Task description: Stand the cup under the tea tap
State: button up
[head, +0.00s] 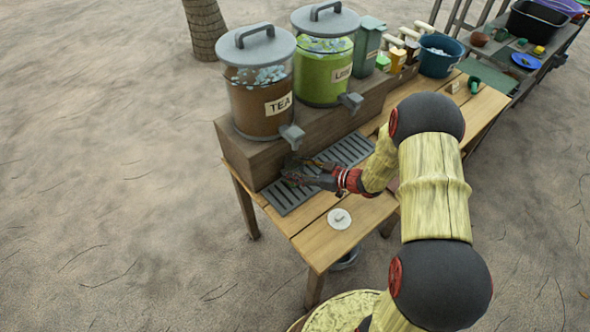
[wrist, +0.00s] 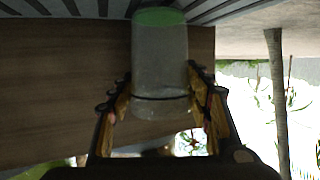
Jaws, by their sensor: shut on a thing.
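The tea dispenser (head: 260,90) is a brown-filled jar labelled TEA, with a grey tap (head: 292,136) low on its front. My gripper (head: 298,172) is below that tap, just above the slotted drip tray (head: 290,195). In the wrist view, which looks upside down, my gripper (wrist: 159,75) is shut on a clear cup (wrist: 160,60) with a green bottom. The cup's bottom is close to the tray slats (wrist: 70,8); I cannot tell whether it touches. In the head view the cup cannot be made out among the fingers.
A green dispenser labelled LIME (head: 323,65) with its own tap (head: 351,101) stands to the right on the wooden riser (head: 245,160). A white lid-like disc (head: 339,218) lies on the table (head: 320,245) in front of the tray. A blue tub (head: 440,55) stands farther right.

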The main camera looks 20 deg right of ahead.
jog(key=shift+r, duration=0.15)
jog(key=o, duration=1.2)
jog(key=shift+o, duration=0.2)
